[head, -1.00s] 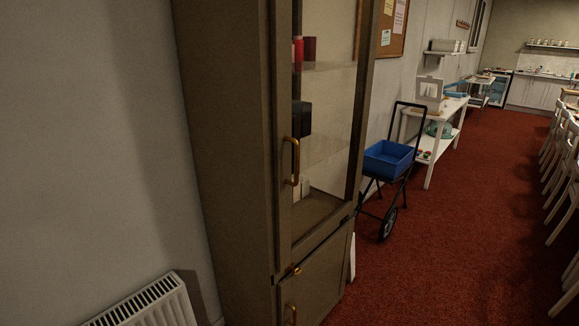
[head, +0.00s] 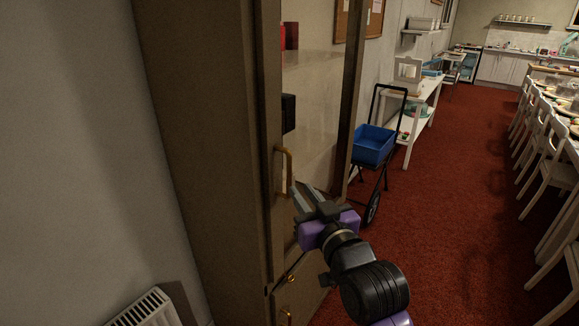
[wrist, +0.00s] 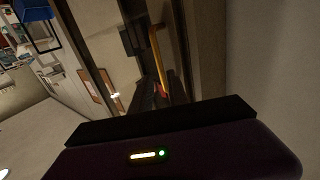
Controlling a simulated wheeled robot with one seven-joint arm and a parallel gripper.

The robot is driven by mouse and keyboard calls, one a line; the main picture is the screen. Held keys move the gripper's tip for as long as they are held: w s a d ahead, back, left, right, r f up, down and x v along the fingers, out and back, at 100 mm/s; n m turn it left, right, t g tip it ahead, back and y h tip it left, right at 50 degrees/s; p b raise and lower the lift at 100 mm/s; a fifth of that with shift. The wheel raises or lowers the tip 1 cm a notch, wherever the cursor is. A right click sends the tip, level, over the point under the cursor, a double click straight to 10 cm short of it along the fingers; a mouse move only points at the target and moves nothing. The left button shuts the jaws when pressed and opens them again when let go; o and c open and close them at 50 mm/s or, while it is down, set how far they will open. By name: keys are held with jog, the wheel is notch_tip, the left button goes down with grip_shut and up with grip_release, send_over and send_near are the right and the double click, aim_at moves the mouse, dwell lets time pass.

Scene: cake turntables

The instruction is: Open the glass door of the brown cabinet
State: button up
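The brown cabinet (head: 200,140) stands against the wall at the left in the head view. Its glass door (head: 318,110) appears shut, with a brass handle (head: 287,170) on the left of its frame. My gripper (head: 299,194) is at the lower part of this handle, its fingers pointing up and left toward it. In the wrist view the handle (wrist: 157,58) runs down to the dark fingers, and its lower end is close to or between them. I cannot tell whether the fingers touch the handle or how far apart they are.
A lower cabinet door with a small brass handle (head: 286,314) is below. A white radiator (head: 146,310) is at the lower left. A trolley with a blue bin (head: 372,145) stands right of the cabinet. Red carpet (head: 440,200) is free between it and the white chairs (head: 549,165).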

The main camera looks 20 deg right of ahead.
aim_at(290, 169)
jog(key=w, duration=0.3)
jog(key=w+r+p, duration=0.1)
jog(key=w, duration=0.5)
jog(key=shift+a+r, duration=0.2)
jog(key=shift+r, duration=0.2)
jog(key=shift+s, duration=0.1)
grip_shut()
dwell(0.9)
